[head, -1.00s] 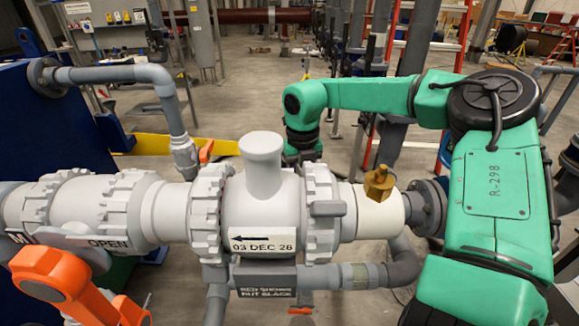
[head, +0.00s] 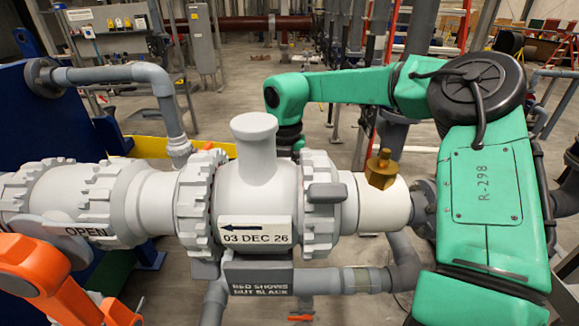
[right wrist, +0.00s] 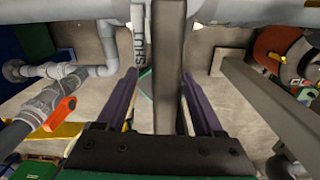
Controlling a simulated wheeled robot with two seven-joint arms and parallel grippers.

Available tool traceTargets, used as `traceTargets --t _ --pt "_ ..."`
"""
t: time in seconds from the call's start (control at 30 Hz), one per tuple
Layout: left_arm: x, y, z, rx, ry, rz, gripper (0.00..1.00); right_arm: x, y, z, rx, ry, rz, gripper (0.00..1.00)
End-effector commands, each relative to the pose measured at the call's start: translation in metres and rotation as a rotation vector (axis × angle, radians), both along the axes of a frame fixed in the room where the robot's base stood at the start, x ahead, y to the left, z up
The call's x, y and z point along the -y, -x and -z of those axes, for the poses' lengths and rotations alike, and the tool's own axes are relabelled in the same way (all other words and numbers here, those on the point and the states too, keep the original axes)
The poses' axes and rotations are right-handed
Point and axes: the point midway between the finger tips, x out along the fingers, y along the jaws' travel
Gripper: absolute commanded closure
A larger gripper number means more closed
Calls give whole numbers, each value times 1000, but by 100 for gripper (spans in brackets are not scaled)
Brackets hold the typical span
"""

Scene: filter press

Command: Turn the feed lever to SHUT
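The pale grey valve body (head: 258,195) fills the middle of the head view. An OPEN label (head: 86,232) sits on the left fitting, beside orange arm parts. My green right arm reaches behind the valve; its gripper is hidden there. In the right wrist view my right gripper (right wrist: 160,75) has its two purple fingers apart. A dark grey bar (right wrist: 168,60) runs between them, with gaps visible; I cannot tell if it touches either finger, or if it is the feed lever. A SHUT label (right wrist: 138,40) is just left of the bar. My left gripper is not visible.
A brass fitting (head: 382,168) stands on the white pipe right of the valve. A grey elbow pipe (head: 165,90) rises behind at left. A small orange handle (right wrist: 60,113) is at left in the wrist view. A grey beam (right wrist: 255,95) runs close at right.

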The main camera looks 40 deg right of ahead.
Motion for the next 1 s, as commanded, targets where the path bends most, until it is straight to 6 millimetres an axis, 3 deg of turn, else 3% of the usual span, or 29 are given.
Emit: traceTargets --t 0.33,0.7,1.0 --pt "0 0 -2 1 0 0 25 1 0 -2 -1 4 -2 15" --pt "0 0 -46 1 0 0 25 2 0 -68 0 6 -1 15" --pt "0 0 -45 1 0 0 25 2 0 -70 0 5 -2 15"
